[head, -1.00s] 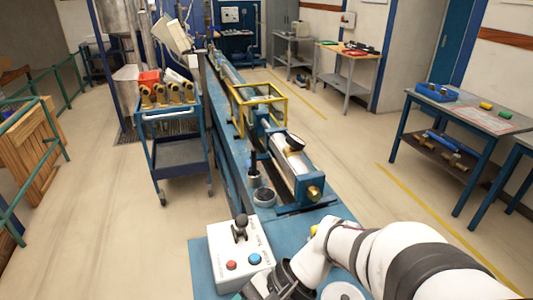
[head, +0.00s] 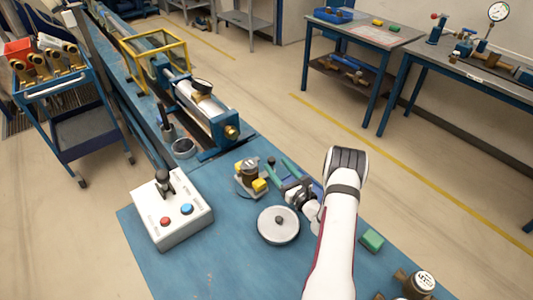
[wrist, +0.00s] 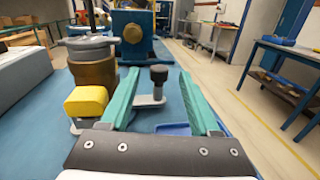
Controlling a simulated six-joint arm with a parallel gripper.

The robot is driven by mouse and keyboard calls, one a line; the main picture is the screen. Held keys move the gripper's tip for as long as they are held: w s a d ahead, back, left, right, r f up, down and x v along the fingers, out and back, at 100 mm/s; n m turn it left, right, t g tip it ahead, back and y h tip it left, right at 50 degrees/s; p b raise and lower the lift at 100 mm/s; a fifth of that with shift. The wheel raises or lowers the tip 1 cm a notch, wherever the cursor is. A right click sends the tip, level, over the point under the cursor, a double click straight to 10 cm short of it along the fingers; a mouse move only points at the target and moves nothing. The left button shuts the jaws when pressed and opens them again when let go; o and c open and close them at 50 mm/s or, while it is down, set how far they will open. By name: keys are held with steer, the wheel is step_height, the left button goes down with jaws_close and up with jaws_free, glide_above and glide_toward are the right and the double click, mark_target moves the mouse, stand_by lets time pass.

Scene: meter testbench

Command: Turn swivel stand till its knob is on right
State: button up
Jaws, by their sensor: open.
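The swivel stand (head: 247,182) is on the blue bench in the head view, carrying a brass and grey body with a yellow block (head: 260,185). Its dark knob (head: 271,161) is at the stand's upper right. In the wrist view the stand (wrist: 92,72) is at left, and the black-capped knob (wrist: 158,76) is on a short grey arm reaching right. My gripper (head: 279,169) is open, its green fingers on either side of the knob in the wrist view. Gaps show on both sides; contact cannot be seen.
A round silver disc (head: 278,226) lies in front of the stand. A white control box (head: 172,212) with a lever is at left. A green block (head: 372,240) and a brass meter (head: 417,284) are at right. A blue tray (wrist: 174,129) lies below the fingers.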

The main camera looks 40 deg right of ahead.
steer(key=w, duration=0.5)
steer(key=w+d, duration=0.1)
steer(key=w, duration=0.1)
steer(key=shift+w, duration=0.15)
jaws_close()
stand_by(1.1)
